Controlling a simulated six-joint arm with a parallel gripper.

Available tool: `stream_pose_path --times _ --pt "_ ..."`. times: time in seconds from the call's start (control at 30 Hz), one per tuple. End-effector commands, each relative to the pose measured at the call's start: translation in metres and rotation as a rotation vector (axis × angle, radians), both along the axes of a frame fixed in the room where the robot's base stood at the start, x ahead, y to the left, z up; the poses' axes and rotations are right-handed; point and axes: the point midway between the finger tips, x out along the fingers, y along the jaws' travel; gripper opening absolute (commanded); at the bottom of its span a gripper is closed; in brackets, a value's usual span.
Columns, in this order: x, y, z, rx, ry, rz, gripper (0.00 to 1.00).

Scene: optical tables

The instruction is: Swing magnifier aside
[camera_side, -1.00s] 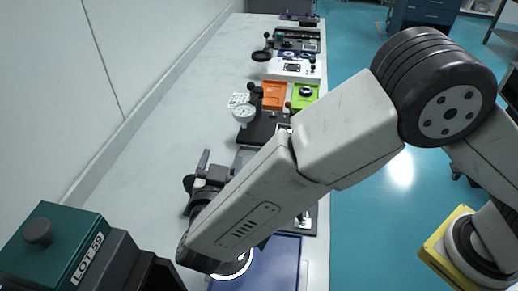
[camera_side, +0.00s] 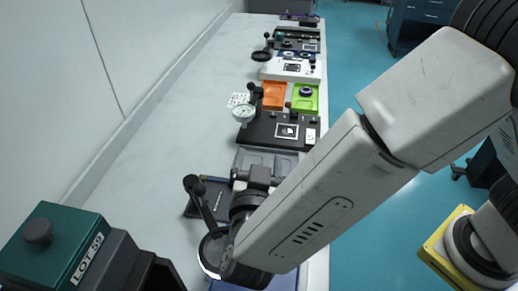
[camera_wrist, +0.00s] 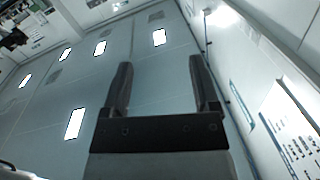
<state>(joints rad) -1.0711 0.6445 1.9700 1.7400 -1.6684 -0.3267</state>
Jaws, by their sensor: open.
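The nearest magnifier has a black arm (camera_side: 203,207) with a round knob at its upper end and a round lens (camera_side: 212,247) at its lower end. The right part of the lens is hidden behind my wrist.
A blue surface (camera_side: 262,284) lies partly under my arm. A dark flat case (camera_side: 222,190) and a grey tray (camera_side: 270,160) lie beyond. Farther back are a dial gauge (camera_side: 243,113) and a second magnifier (camera_side: 261,57). A green LOT 59 box (camera_side: 60,240) stands front left. The left bench is clear.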

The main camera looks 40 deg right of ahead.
Motion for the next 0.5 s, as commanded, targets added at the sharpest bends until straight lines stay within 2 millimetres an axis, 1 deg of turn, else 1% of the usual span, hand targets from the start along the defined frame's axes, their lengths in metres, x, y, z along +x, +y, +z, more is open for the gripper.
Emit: stream_pose_path --times 0.1,0.13,0.17,0.2,0.27,0.3,0.37,0.4,0.5 --pt "0.0 0.0 0.0 0.0 0.0 0.0 0.78" --pt "0.0 0.0 0.0 0.0 0.0 0.0 0.75" --pt "0.0 0.0 0.0 0.0 0.0 0.0 0.65" --pt "0.0 0.0 0.0 0.0 0.0 0.0 0.52" --pt "0.0 0.0 0.002 0.001 -0.001 0.0 0.33" --pt "0.0 0.0 0.003 0.002 -0.001 0.0 0.21" --pt "0.0 0.0 0.007 0.002 -0.002 0.0 0.02" --pt "0.0 0.0 0.011 0.002 -0.002 0.0 0.0" --pt "0.0 0.0 0.024 0.004 -0.003 0.001 0.0"
